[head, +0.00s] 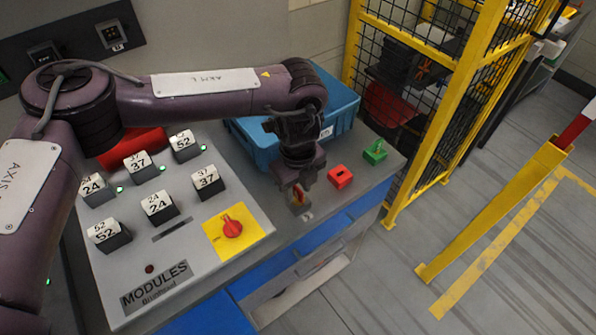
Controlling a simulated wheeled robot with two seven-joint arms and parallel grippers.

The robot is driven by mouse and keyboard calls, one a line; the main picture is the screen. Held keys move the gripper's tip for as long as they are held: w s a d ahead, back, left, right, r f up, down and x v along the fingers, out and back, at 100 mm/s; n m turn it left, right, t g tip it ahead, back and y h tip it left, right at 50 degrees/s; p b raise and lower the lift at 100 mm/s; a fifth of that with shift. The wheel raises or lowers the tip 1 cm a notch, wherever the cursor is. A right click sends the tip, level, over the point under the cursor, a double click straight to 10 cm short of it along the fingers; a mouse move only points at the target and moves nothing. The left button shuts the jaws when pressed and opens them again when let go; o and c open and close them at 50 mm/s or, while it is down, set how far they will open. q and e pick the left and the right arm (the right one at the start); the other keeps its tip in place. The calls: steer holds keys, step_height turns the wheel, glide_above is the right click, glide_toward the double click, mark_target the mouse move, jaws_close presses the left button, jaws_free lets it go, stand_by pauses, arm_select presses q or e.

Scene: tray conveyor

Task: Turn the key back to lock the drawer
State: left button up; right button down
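My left gripper (299,187) reaches down from above to the front part of the grey worktop, right of the yellow plate. Blue drawer fronts (322,234) run along the worktop's front edge below the gripper. My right gripper is out of view.
A panel with several numbered blocks (157,206) and a red knob (232,227) on a yellow plate lies left. A blue bin (345,98) stands behind the gripper. Red (340,176) and green (375,151) pieces sit right. A yellow fence (447,110) stands beyond.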

arm_select(q)
steer(key=shift+f, duration=0.65)
steer(key=shift+c, duration=0.8)
jaws_close()
steer(key=shift+n+p, duration=0.65)
steer(key=shift+n, duration=0.85)
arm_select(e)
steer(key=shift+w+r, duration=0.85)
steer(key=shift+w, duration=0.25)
arm_select(q)
steer(key=shift+r+n+p, duration=0.1)
steer(key=shift+n+p, duration=0.7)
steer(key=shift+n, duration=0.6)
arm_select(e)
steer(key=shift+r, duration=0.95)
